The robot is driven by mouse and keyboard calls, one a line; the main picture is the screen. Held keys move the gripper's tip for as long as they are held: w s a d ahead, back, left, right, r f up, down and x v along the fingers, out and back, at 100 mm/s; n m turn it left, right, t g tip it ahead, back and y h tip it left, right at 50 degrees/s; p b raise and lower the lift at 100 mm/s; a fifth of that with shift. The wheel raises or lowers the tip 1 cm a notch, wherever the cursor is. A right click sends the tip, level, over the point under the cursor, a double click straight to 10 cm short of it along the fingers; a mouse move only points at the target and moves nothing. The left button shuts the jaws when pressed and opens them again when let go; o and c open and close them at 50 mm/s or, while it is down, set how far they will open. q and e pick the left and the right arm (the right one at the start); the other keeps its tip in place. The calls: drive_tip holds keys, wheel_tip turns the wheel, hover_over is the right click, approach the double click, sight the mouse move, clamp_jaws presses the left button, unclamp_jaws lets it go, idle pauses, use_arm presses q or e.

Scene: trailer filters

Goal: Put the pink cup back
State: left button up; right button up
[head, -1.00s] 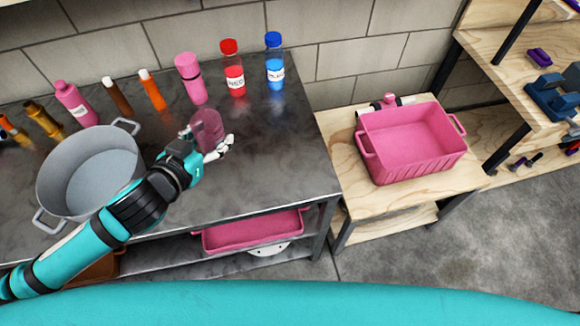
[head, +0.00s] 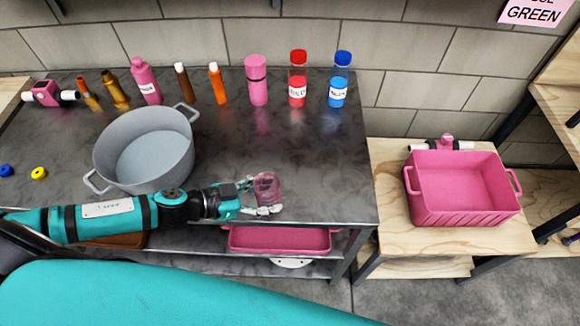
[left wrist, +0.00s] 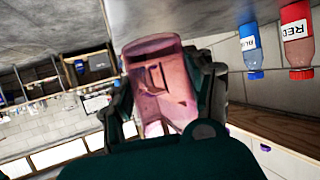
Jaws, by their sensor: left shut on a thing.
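The pink cup (head: 267,188) is translucent and is held upright in my left gripper (head: 262,196), near the front edge of the dark metal table (head: 310,185). In the left wrist view the cup (left wrist: 158,75) fills the space between the dark fingers, which close on it from both sides. Whether the cup's base touches the table is hard to tell. My right gripper is in neither view.
A large grey pot (head: 145,155) stands left of the gripper. A pink crate (head: 460,190) sits on the wooden table (head: 405,235) at right. The table's middle is clear.

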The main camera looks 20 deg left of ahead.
use_arm(q)
drive_tip(key=w, duration=0.4)
drive_tip(key=w+d+p, duration=0.1)
drive_tip(key=w, duration=0.2)
drive_tip(key=w+d+f+p, duration=0.1)
drive_tip(key=w, duration=0.3)
drive_tip(key=shift+w, duration=0.35)
wheel_tip(320, 180, down, 3)
drive_tip(key=shift+f, duration=0.3)
drive_tip(key=shift+f, duration=0.1)
drive_tip(key=o, duration=1.3)
